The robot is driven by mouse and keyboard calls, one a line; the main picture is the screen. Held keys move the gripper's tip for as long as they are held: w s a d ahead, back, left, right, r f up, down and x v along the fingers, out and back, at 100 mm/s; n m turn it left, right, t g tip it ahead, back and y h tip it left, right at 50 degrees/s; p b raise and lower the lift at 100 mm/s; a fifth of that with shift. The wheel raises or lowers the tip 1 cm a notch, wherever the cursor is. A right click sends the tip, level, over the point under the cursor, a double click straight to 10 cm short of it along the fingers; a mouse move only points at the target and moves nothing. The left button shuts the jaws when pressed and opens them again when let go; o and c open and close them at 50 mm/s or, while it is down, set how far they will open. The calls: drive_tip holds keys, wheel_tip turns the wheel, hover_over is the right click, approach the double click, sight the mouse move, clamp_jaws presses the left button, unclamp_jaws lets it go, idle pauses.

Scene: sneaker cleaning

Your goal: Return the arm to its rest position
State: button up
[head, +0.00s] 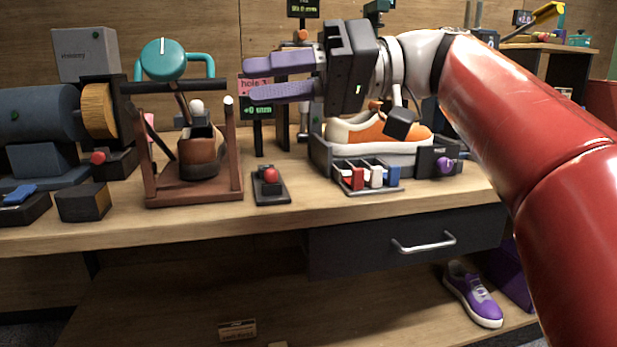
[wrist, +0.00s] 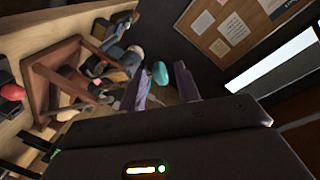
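My arm (head: 530,130) is red and reaches in from the right of the head view, bent over the bench. My gripper (head: 282,78) is held above the bench, with its two purple fingers pointing left, apart and with nothing between them. In the wrist view the purple fingers (wrist: 160,92) also show a gap, with a teal round thing beyond them. The gripper is to the right of the teal round head (head: 163,59) on the wooden stand and above the red button (head: 271,175). No contact with anything shows.
A wooden frame stand (head: 193,190) holds a brown shoe-like piece at left. A tray (head: 322,160) with an orange and white sneaker (head: 375,128) lies below my wrist. A grey motor-like machine (head: 40,115) stands far left. A purple sneaker (head: 474,295) sits on the lower shelf.

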drive_tip(key=s+d+f+m+t+h, duration=0.2)
drive_tip(key=d+f+h, duration=0.3)
drive_tip(key=f, duration=0.7)
drive_tip(key=s+d+f+m+t+h+p, duration=0.1)
drive_tip(key=s+d+f+m+t+h, duration=0.2)
drive_tip(key=f, duration=1)
drive_tip(key=s+d+f+m+t+h+p, duration=0.1)
drive_tip(key=s+d+f+m+h, duration=0.3)
drive_tip(key=d+f, duration=0.7)
drive_tip(key=f+m+t+h, duration=0.1)
drive_tip(key=f+m+h, duration=0.1)
drive_tip(key=h, duration=0.2)
drive_tip(key=shift+s+h, duration=0.4)
